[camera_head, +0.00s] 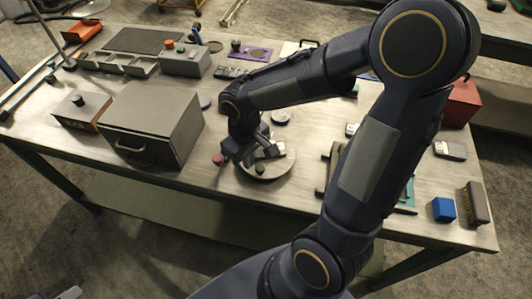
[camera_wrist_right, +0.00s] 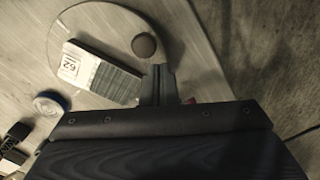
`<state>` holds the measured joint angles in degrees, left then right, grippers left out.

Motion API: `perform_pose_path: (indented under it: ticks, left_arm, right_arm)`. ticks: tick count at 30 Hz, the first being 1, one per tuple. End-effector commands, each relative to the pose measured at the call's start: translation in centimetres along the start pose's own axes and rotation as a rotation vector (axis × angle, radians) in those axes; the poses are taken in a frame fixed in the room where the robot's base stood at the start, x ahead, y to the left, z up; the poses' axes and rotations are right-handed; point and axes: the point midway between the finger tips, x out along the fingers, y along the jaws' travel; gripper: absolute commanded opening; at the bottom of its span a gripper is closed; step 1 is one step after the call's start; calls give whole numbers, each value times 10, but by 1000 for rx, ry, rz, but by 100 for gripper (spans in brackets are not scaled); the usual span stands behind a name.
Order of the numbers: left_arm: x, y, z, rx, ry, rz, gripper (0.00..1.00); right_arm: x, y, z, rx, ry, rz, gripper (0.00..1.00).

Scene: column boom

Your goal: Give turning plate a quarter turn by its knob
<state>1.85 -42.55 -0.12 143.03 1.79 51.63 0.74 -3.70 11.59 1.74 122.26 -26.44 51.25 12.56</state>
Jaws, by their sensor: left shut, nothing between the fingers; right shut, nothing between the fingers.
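The turning plate (camera_head: 284,168) is a pale round disc near the front middle of the bench; it also fills the upper part of the right wrist view (camera_wrist_right: 100,18). Its dark round knob (camera_head: 260,169) stands near the plate's front edge and shows clearly in the wrist view (camera_wrist_right: 144,45). A labelled grey-and-white block (camera_wrist_right: 100,72) lies on the plate. My right gripper (camera_wrist_right: 160,72) is shut and empty, its fingertips just beside the knob with a small gap in the picture. My left gripper (camera_head: 70,293) barely shows at the bottom left, shut, away from the bench.
A grey box with a handle (camera_head: 152,125) stands left of the plate. A reddish round piece (camera_head: 218,159) and a dark-rimmed disc (camera_head: 281,118) lie near the plate. A blue cube (camera_head: 444,209) and a brush (camera_head: 476,203) are at the right. My right arm hides part of the bench.

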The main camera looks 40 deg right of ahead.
Motion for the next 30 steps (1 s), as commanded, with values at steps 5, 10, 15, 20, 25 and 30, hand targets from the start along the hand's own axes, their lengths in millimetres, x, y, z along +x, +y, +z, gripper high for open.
perform_pose_path:
  ticks: [5,10,15,20,25,30]
  left_arm:
    - [7,-3,4,0,0,0,0]
    - [12,-5,6,0,0,0,0]
    - [17,-8,8,0,0,0,0]
    - [18,-8,9,0,0,0,0]
    - [18,-8,9,0,0,0,0]
    - [19,-8,9,0,0,0,0]
  right_arm:
    - [9,0,0,0,0,0,0]
    - [16,0,0,0,0,0,0]
    - [23,0,0,0,0,0,0]
    - [26,0,0,-1,-1,0,0]
    - [27,0,1,-1,-4,-1,0]
    - [28,0,3,-1,-6,-1,0]
